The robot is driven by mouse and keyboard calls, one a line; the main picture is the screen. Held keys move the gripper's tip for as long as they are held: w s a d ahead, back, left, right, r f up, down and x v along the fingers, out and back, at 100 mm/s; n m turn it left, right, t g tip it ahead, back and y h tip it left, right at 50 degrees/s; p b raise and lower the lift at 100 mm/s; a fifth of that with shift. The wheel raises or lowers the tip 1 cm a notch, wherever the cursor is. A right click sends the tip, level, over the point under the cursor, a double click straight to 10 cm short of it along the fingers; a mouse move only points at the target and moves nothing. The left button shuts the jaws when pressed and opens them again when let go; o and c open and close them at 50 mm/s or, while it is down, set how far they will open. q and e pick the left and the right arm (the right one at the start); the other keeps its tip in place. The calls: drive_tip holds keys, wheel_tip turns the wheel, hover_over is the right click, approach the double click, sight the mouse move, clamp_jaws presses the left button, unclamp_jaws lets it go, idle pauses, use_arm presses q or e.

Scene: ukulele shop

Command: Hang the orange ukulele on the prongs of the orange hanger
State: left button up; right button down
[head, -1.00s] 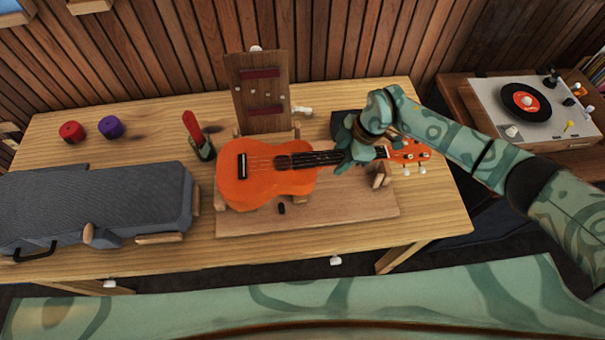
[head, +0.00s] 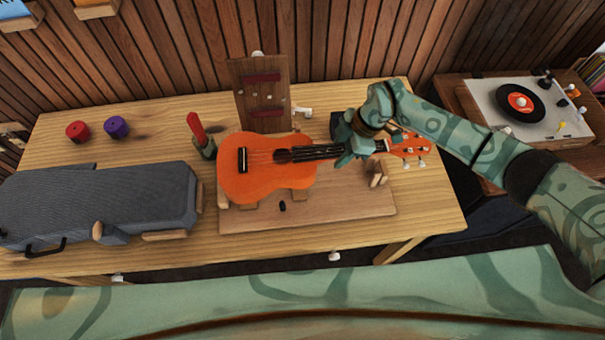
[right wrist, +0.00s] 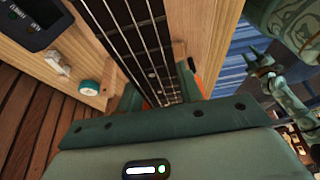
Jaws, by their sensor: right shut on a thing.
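The orange ukulele (head: 262,178) is over the wooden cradle board (head: 330,208) on the workbench, its body to the left and its headstock (head: 408,146) to the right. My right gripper (head: 354,148) is shut on its neck. In the right wrist view the strings and dark fretboard (right wrist: 145,50) run between the fingers of this gripper (right wrist: 155,100). I cannot make out the orange hanger's prongs; wall blocks are cut off at the top left of the head view. A small teal gripper (right wrist: 262,66), seemingly my left, shows in the right wrist view; its jaws are unclear.
A grey case (head: 95,205) fills the bench's left side. An upright wooden panel (head: 262,90) rises behind the ukulele. A turntable (head: 520,105) stands right.

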sight(336, 150)
drive_tip(key=shift+r+p, duration=1.7)
drive_tip(key=shift+r, duration=0.2)
